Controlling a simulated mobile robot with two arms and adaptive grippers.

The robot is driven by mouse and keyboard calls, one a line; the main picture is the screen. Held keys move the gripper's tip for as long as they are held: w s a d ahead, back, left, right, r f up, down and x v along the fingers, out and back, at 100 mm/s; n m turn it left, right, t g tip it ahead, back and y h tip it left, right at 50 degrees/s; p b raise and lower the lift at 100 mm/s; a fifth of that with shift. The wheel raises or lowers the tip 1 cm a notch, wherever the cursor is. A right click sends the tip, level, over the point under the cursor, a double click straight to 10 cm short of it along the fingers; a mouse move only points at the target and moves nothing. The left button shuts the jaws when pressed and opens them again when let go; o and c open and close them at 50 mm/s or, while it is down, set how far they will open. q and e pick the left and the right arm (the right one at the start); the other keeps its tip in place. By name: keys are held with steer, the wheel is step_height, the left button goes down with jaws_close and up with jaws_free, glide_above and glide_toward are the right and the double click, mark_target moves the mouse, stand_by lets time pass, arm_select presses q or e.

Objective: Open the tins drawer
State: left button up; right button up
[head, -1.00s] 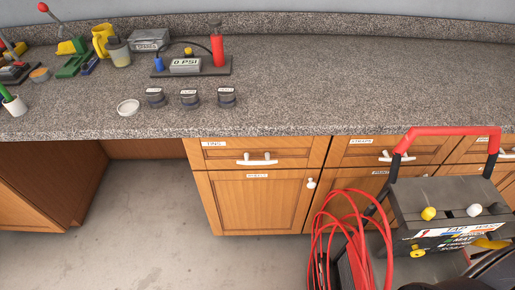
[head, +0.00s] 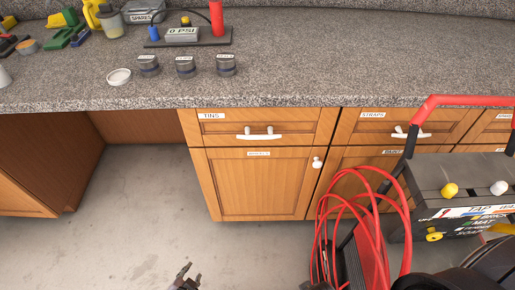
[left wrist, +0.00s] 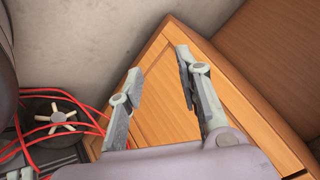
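The tins drawer (head: 300,128), a wooden front labelled TINS, is shut under the counter in the head view. Its white bar handle (head: 259,134) is at the middle of the front. My left gripper (head: 186,274) shows only at the bottom edge of the head view, over the floor, below and left of the drawer and apart from it. In the left wrist view its two fingers (left wrist: 160,73) are spread with nothing between them. A wooden cabinet front shows behind them there; I cannot tell which part. My right gripper does not show.
Below the drawer is a cabinet door (head: 250,190) with a white knob (head: 317,162). At right stand a red hose coil (head: 335,200) and a grey box with a red handle (head: 425,175). Several tins (head: 186,66) stand on the counter (head: 330,65). The floor (head: 140,200) at left is clear.

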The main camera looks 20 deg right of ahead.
arm_select(q)
steer(key=w+d+r+m+t+h+b, duration=0.2)
steer(key=w+d+r+m+t+b, duration=0.15)
steer(key=w+d+r, duration=0.45)
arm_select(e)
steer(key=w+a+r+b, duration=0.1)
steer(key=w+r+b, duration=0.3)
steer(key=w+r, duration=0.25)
arm_select(q)
steer(key=m+t+h+b, duration=0.5)
steer(key=m+h, duration=0.3)
steer(key=m, duration=0.4)
glide_toward(259, 136)
steer(key=shift+g, duration=0.35)
steer(key=b+x, duration=0.1)
steer(key=x, duration=0.9)
steer(key=shift+w+a+f+b, duration=0.1)
steer(key=shift+f+b, duration=0.05)
steer(key=shift+b, duration=0.2)
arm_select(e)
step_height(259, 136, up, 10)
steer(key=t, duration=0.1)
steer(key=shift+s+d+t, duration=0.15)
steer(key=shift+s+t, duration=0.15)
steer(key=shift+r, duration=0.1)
arm_select(q)
jaws_close()
